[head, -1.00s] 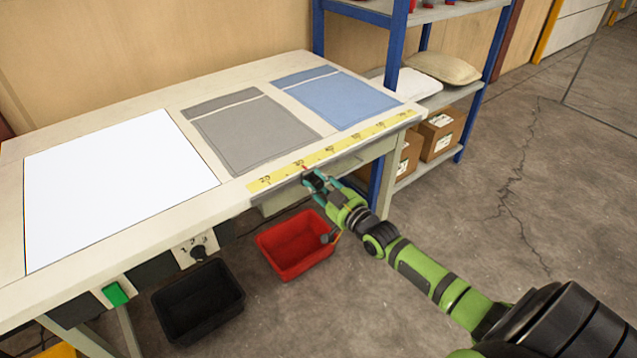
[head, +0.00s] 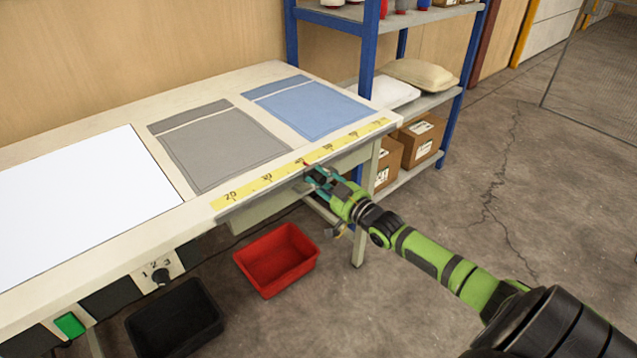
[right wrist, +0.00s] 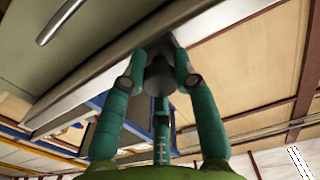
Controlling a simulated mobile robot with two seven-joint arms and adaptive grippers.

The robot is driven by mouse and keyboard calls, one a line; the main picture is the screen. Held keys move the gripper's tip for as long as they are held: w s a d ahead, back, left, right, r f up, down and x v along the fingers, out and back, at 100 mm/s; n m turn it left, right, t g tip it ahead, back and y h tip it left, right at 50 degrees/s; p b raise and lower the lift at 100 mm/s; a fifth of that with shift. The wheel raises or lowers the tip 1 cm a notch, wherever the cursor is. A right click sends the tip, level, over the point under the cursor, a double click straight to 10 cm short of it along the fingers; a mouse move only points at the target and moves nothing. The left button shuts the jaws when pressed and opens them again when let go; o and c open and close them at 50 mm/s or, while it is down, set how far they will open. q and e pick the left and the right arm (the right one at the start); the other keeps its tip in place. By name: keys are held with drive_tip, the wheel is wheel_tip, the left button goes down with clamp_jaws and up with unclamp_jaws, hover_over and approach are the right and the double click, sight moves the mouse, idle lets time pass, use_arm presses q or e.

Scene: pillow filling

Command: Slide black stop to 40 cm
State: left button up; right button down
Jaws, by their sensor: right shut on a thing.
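The yellow ruler (head: 250,186) runs along the table's front edge, its numbers rising to the right. The black stop (head: 311,171) sits at that edge, mostly hidden by my fingers. A small red mark at the stop shows close beside the 40 label; the exact reading is too small to tell. My right gripper (head: 318,178) is shut on the stop from the front. In the right wrist view, my right gripper's teal fingers (right wrist: 160,75) close around the dark rounded knob of the stop (right wrist: 158,80), under the table edge. My left gripper is not in view.
The table (head: 190,216) carries a white panel (head: 80,200), a grey cover (head: 215,145) and a blue cover (head: 310,105). A red bin (head: 275,260) and a black bin (head: 175,318) stand below. A blue shelf (head: 367,60) stands behind the table's right end.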

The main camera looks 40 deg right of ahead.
drive_tip(key=shift+w+a+r, duration=0.1)
drive_tip(key=shift+r, duration=0.35)
drive_tip(key=c, duration=1)
unclamp_jaws()
drive_tip(key=shift+o, duration=0.3)
drive_tip(key=shift+a, duration=0.15)
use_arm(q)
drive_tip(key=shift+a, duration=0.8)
use_arm(e)
drive_tip(key=shift+f, duration=0.1)
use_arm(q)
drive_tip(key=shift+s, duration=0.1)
use_arm(e)
drive_tip(key=shift+f, duration=0.1)
drive_tip(key=shift+s+f, duration=0.1)
drive_tip(key=shift+s, duration=0.5)
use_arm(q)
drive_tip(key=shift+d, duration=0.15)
use_arm(e)
drive_tip(key=s+d, duration=0.1)
drive_tip(key=s, duration=1)
drive_tip(key=shift+r, duration=0.2)
